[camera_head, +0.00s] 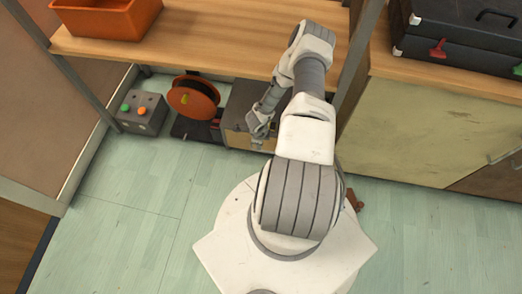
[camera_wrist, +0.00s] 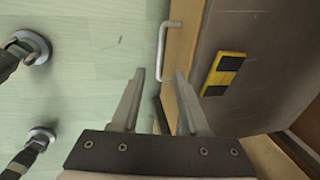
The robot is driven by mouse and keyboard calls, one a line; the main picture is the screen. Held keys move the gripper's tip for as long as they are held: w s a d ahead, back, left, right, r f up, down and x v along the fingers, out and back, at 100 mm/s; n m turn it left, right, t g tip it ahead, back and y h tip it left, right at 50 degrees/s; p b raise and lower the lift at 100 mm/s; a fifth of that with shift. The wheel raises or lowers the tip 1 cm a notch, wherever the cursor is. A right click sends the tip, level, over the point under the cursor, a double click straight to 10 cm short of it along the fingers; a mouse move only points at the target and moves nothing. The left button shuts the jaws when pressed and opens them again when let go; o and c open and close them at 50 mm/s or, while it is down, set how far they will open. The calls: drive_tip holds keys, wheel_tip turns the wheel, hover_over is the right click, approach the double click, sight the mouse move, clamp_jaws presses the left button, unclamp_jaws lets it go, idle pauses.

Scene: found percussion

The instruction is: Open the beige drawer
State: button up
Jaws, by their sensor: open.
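The beige drawer front (camera_wrist: 184,45) is a narrow light-wood face on a grey-topped box (camera_wrist: 250,65). Its metal bar handle (camera_wrist: 163,45) shows in the wrist view, and the front looks closed. In the head view the drawer front (camera_head: 238,139) sits low under the wooden shelf, partly hidden by my arm. My gripper (camera_wrist: 160,75) is open, with its fingertips at the lower end of the handle in the picture, one to each side. I cannot tell whether they touch it. In the head view my gripper (camera_head: 258,128) is just before the box.
An orange reel (camera_head: 193,98) and a grey button box (camera_head: 142,112) stand left of the drawer. The shelf (camera_head: 190,42) with an orange bin (camera_head: 107,16) is above. A large beige panel (camera_head: 402,130) is at right. The pale floor (camera_head: 140,220) at left is clear.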

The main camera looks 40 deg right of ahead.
drive_tip(key=f+b, duration=0.1)
drive_tip(key=f, duration=0.2)
drive_tip(key=w+d+f+b, duration=0.1)
drive_tip(key=f+b, duration=0.1)
drive_tip(key=f, duration=0.2)
drive_tip(key=f+b, duration=0.1)
drive_tip(key=f, duration=0.3)
drive_tip(key=shift+w+d, duration=0.25)
drive_tip(key=shift+d, duration=0.1)
clamp_jaws()
idle(0.7)
